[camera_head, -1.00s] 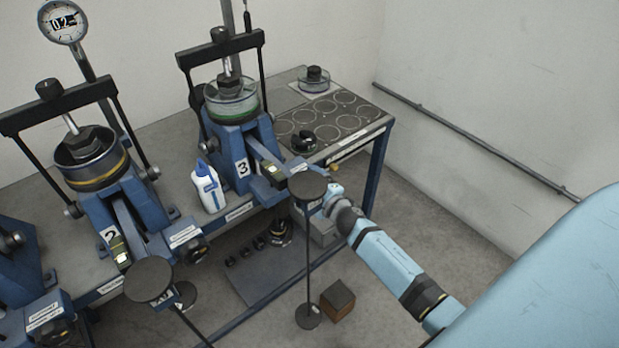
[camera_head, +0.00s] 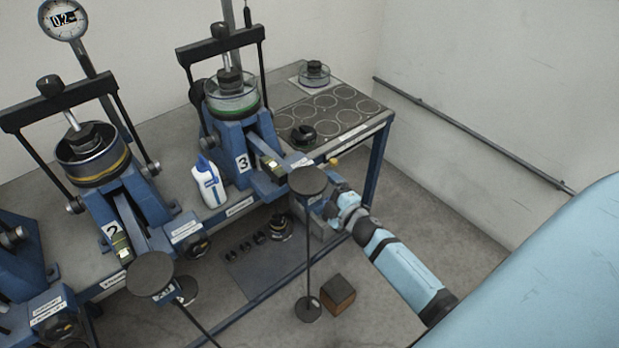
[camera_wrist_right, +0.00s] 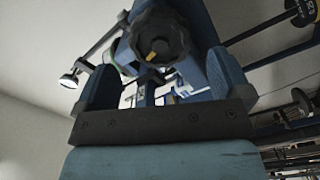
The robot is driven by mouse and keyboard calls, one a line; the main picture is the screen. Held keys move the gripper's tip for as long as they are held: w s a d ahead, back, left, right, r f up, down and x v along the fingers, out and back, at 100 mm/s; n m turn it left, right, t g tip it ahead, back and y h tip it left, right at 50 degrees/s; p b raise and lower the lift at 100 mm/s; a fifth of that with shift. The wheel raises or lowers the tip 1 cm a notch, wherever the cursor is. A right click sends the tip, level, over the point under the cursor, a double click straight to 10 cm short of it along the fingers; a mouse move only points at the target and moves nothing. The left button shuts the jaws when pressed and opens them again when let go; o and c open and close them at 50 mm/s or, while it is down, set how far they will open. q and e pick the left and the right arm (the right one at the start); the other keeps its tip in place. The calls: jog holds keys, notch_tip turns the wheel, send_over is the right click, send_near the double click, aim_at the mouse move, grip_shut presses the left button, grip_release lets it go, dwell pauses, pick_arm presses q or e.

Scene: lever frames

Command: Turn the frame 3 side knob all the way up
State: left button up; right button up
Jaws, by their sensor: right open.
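Frame 3 (camera_head: 242,163) stands on the bench in the middle of the head view, marked with a "3". In the right wrist view a dark lobed knob (camera_wrist_right: 160,36) with a small yellow mark shows near the top, apparently its side knob. In the head view the knob is not clearly visible behind the black disc and my gripper. My right gripper (camera_head: 330,198) is at the bench's front edge beside frame 3. In the right wrist view my right gripper (camera_wrist_right: 160,80) is open, its fingers on either side below the knob; contact cannot be told. My left gripper is not in view.
A black round disc (camera_head: 308,180) on a thin stand is close by my right gripper. A white bottle (camera_head: 210,183) stands left of frame 3. Frame 2 (camera_head: 112,232) is further left. A brown block (camera_head: 338,294) lies on the floor; the floor at right is clear.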

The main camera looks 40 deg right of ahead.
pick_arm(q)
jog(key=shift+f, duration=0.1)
pick_arm(e)
jog(key=w+n+b, duration=0.1)
jog(key=n, duration=0.3)
jog(key=w+n+b, duration=0.2)
jog(key=n, duration=0.2)
jog(key=w+n+b, duration=0.2)
jog(key=n, duration=0.2)
jog(key=shift+w+a, duration=0.2)
jog(key=shift+w, duration=0.2)
jog(key=shift+c, duration=0.8)
jog(key=c, duration=0.8)
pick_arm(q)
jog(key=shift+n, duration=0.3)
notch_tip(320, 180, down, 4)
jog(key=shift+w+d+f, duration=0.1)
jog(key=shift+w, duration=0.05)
pick_arm(e)
jog(key=shift+f, duration=0.1)
jog(key=shift+c, duration=0.2)
